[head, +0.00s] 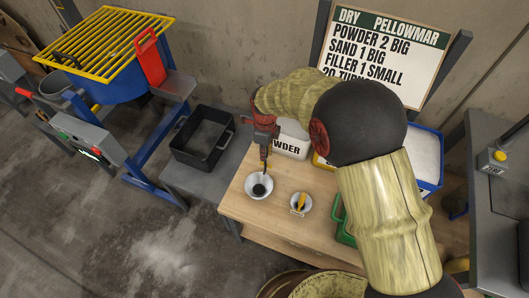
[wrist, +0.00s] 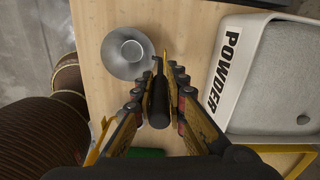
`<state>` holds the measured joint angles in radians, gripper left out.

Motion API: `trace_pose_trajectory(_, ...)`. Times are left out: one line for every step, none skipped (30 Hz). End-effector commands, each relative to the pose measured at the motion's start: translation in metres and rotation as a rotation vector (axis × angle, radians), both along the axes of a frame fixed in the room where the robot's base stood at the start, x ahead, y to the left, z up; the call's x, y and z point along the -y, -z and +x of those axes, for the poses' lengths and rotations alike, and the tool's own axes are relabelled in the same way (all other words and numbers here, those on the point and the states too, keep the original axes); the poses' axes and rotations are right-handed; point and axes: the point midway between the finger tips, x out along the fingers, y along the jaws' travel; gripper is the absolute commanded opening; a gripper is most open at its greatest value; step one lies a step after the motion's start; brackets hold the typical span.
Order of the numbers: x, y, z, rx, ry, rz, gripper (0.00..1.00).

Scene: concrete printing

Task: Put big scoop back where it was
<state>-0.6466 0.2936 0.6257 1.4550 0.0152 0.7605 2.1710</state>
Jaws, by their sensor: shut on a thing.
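My gripper (head: 264,146) is shut on a scoop by its black handle (wrist: 158,105), which I take to be the big scoop. A smaller dish (head: 300,210) to the right holds a small tool with a yellow handle (head: 301,200).
A white POWDER bin (head: 291,140) stands behind and right of my gripper. A green container (head: 345,230) is partly hidden by my arm. A black tray (head: 202,140) sits left on a lower grey surface. The wooden table (head: 272,222) is clear at its front left. A recipe board (head: 385,48) stands behind.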

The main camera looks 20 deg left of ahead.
Motion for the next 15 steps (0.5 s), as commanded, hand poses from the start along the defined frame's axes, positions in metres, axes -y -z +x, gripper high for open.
trace_pose_trajectory(0.0001, 0.0018, 0.0000, 0.000, 0.000, 0.000, 0.00)
trace_pose_trajectory(0.0001, 0.0019, -0.0001, 0.000, 0.000, 0.000, 0.14)
trace_pose_trajectory(0.0002, 0.0017, -0.0002, 0.000, 0.000, 0.000, 0.17)
trace_pose_trajectory(0.0002, 0.0017, -0.0002, 0.000, 0.000, 0.000, 0.18)
trace_pose_trajectory(0.0002, 0.0017, -0.0002, -0.001, 0.000, 0.000, 0.20)
trace_pose_trajectory(0.0002, 0.0017, -0.0002, -0.001, 0.000, 0.000, 0.22)
trace_pose_trajectory(0.0002, 0.0017, -0.0003, -0.001, 0.000, 0.000, 0.24)
trace_pose_trajectory(0.0002, 0.0017, -0.0003, -0.001, 0.000, 0.000, 0.26)
trace_pose_trajectory(0.0002, 0.0017, -0.0003, -0.001, 0.000, 0.000, 0.28)
trace_pose_trajectory(0.0002, 0.0017, -0.0003, -0.001, 0.000, -0.001, 0.30)
trace_pose_trajectory(0.0002, 0.0017, -0.0003, -0.001, 0.000, -0.001, 0.31)
trace_pose_trajectory(0.0002, 0.0017, -0.0003, -0.001, 0.000, -0.001, 0.31)
trace_pose_trajectory(0.0003, 0.0017, -0.0003, -0.001, 0.000, -0.001, 0.31)
trace_pose_trajectory(0.0003, 0.0017, -0.0003, -0.001, 0.000, -0.001, 0.31)
trace_pose_trajectory(0.0002, 0.0017, -0.0003, -0.001, 0.000, -0.001, 0.31)
